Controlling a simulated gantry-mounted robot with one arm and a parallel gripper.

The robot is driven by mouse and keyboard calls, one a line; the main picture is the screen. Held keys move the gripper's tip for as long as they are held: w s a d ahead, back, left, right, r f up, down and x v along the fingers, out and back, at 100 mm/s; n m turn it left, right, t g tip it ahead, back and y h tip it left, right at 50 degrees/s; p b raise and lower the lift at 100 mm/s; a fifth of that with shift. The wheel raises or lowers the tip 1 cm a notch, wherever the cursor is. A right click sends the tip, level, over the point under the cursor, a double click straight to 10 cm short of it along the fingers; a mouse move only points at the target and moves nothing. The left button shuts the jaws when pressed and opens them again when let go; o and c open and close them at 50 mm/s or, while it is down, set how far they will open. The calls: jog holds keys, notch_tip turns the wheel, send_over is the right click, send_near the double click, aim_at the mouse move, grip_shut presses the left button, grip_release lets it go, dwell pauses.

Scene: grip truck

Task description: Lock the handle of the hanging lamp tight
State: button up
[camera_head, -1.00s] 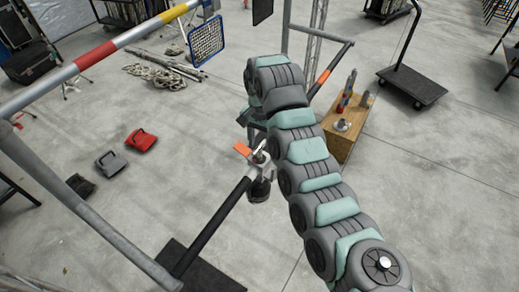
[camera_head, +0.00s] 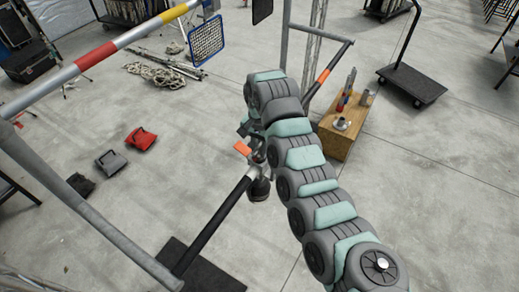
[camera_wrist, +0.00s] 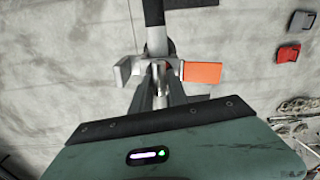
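The lamp (camera_head: 259,190) hangs below a metal clamp at the end of a black pole (camera_head: 215,230) in the head view. An orange flat piece (camera_head: 242,148) sticks out at the clamp; it also shows in the wrist view (camera_wrist: 202,72). In the wrist view, the silver clamp (camera_wrist: 127,71) is straight ahead, left of the orange piece. My gripper (camera_wrist: 161,84) reaches to the clamp, its fingers overlapping the clamp's middle. The handle is mostly hidden behind the fingers, and I cannot tell whether they close on it. In the head view my arm covers part of the clamp.
A wooden crate (camera_head: 338,143) with tools on it stands right of my arm. A striped pipe (camera_head: 105,52) and a grey pipe (camera_head: 85,212) cross the left side. Red (camera_head: 140,139) and grey (camera_head: 112,163) bags lie on the floor. A black cart (camera_head: 412,84) stands at upper right.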

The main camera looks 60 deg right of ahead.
grip_shut()
jog(key=shift+w+f+b, duration=0.1)
jog(key=shift+f+b, duration=0.05)
jog(key=shift+b, duration=0.2)
jog(key=shift+a+n, duration=0.1)
jog(key=shift+n, duration=0.5)
jog(key=shift+r, duration=0.25)
jog(key=shift+f+n+p, duration=0.1)
jog(key=shift+n+p, duration=0.25)
jog(key=shift+n, duration=0.05)
